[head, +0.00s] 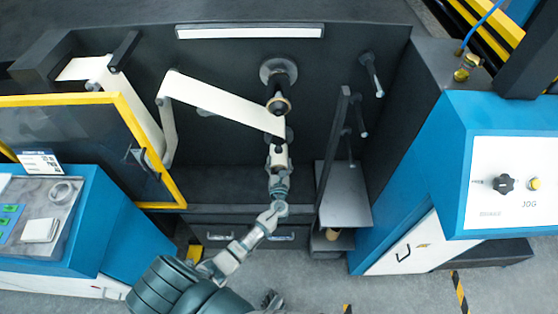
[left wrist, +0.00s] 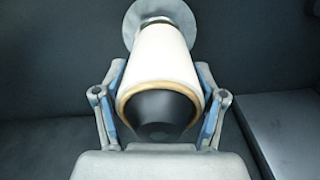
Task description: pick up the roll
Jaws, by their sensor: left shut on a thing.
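The roll (head: 279,158) is white with a brown core rim and a dark centre. It sits on the dark machine face, end toward me. In the left wrist view the roll (left wrist: 158,75) fills the middle, in front of a round grey flange (left wrist: 130,22). My left gripper (head: 278,166) reaches up to it from below. In the left wrist view the left gripper (left wrist: 160,85) has a finger on each side of the roll, shut on it. The roll's back end and the finger pads' contact are partly hidden. A dark part at the bottom edge of the head view may be my right gripper.
A grey shelf (head: 343,195) is at the right. A yellow-framed guard (head: 140,125) stands at the left.

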